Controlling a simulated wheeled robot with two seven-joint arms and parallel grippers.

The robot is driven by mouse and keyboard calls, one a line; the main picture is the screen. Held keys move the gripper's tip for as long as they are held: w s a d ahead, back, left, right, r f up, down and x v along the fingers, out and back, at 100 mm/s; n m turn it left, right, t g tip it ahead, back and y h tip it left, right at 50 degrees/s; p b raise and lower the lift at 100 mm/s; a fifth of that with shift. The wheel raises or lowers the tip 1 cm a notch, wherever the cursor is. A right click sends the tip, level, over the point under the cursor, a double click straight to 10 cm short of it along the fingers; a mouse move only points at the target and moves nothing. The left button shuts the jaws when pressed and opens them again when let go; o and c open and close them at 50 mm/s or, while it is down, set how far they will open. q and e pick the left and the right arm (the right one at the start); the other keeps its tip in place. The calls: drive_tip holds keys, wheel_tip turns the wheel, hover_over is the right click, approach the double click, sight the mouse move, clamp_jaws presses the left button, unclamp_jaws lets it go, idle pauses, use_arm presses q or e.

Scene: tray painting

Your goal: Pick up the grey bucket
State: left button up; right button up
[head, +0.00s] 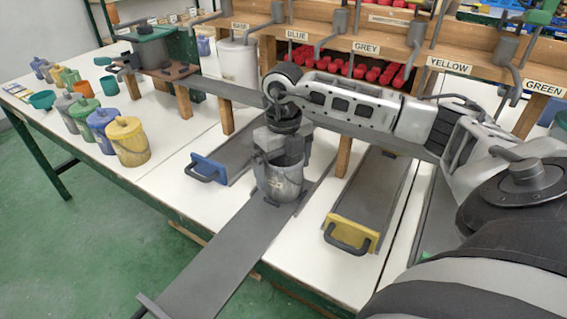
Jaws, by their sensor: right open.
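The grey bucket (279,184) stands upright at the inner end of a long grey pulled-out tray (225,256) near the middle of the head view. My right gripper (282,158) points down from above, right at the bucket's top. Its jaws are open, and its dark body hides the bucket's rim. I cannot tell whether the fingers touch the bucket. My left gripper is out of view.
A tray with a blue front (209,167) lies to the left, and one with a yellow front (351,234) to the right. Several coloured cans, including a yellow one (128,142), stand at the table's left. A wooden rack (390,40) with colour labels runs behind.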

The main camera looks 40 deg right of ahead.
drive_tip(key=c, duration=1.3)
drive_tip(key=shift+r, duration=0.2)
